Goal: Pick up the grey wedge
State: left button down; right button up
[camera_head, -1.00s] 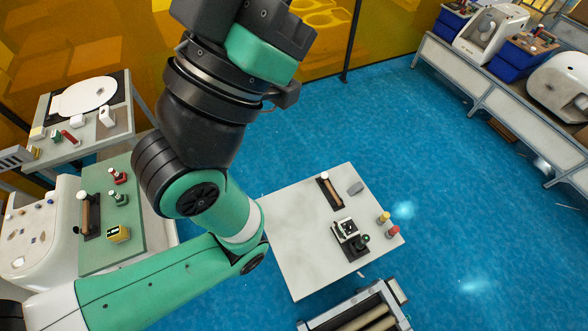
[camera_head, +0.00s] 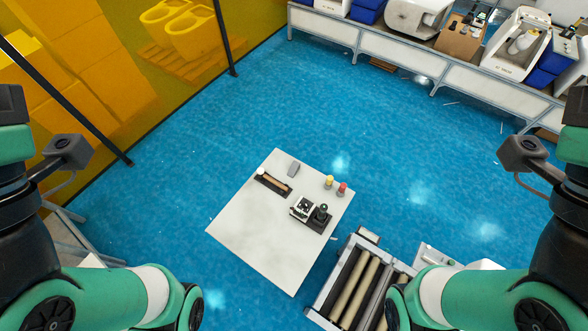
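A small grey wedge (camera_head: 293,169) lies on the white table (camera_head: 255,235) near its far corner, just beyond a brown roller-like piece. Nothing covers it. My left arm stands at the left edge of the head view and my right arm at the right edge. Both are well apart from the wedge. The fingers of both grippers are out of the picture, so I see nothing of what they hold.
On the same table are a brown roller piece on a dark base (camera_head: 273,183), a black-and-white device with a dark knob (camera_head: 303,208), a yellow peg (camera_head: 329,182) and a red peg (camera_head: 342,188). A roller conveyor (camera_head: 355,285) stands close by.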

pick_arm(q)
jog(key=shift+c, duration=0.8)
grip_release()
